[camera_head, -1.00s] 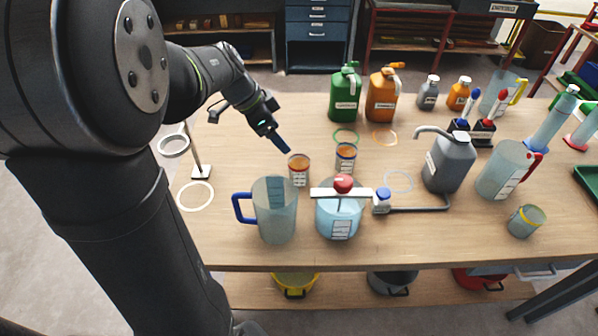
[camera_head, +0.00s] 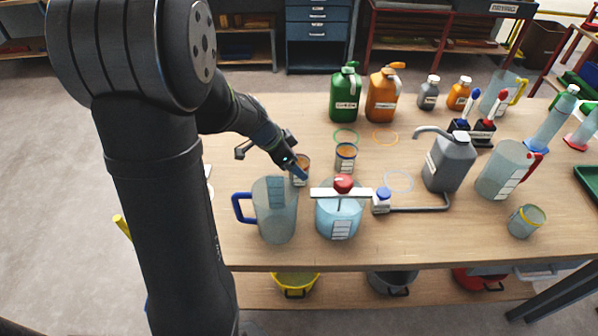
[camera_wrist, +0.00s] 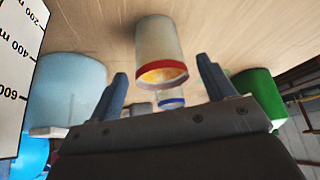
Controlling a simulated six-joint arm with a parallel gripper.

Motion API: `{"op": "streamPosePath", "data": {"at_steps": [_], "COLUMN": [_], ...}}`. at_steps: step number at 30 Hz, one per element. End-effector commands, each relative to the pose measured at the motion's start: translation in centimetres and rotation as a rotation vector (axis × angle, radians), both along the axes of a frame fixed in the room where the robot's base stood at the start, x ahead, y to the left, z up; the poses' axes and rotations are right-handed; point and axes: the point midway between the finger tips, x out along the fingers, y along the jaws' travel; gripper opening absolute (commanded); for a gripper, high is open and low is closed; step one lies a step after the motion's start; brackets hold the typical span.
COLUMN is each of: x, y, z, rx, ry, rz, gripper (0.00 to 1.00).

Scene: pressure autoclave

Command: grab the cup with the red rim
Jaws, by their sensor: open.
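The cup with the red rim (camera_head: 304,162) stands on the table behind the blue-handled pitcher and is partly covered by my gripper in the head view. In the wrist view the red-rimmed cup (camera_wrist: 158,42) looks pale, with orange inside its rim. My gripper (camera_head: 300,174) is at this cup, tilted down. In the wrist view my gripper (camera_wrist: 162,70) is open, with one finger on each side of the cup's outline and visible gaps. I see no contact.
A blue-rimmed cup (camera_head: 346,157) stands just right. The blue-handled pitcher (camera_head: 274,212) and a blue-liquid vessel with a red knob (camera_head: 339,213) stand in front. Green (camera_head: 345,95) and orange (camera_head: 382,97) bottles stand behind. Table space between the cups and these bottles is mostly clear.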

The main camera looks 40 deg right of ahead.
Motion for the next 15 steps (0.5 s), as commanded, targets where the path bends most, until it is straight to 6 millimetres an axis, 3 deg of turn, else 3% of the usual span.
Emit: {"op": "streamPosePath", "data": {"at_steps": [9, 15], "x": [-0.8, -0.9], "y": [-1.9, -2.4], "z": [-3.6, -4.3], "rx": [0.002, 0.001], "ry": [0.001, -0.001], "rz": [-0.001, -0.001], "gripper": [0.76, 0.76]}}
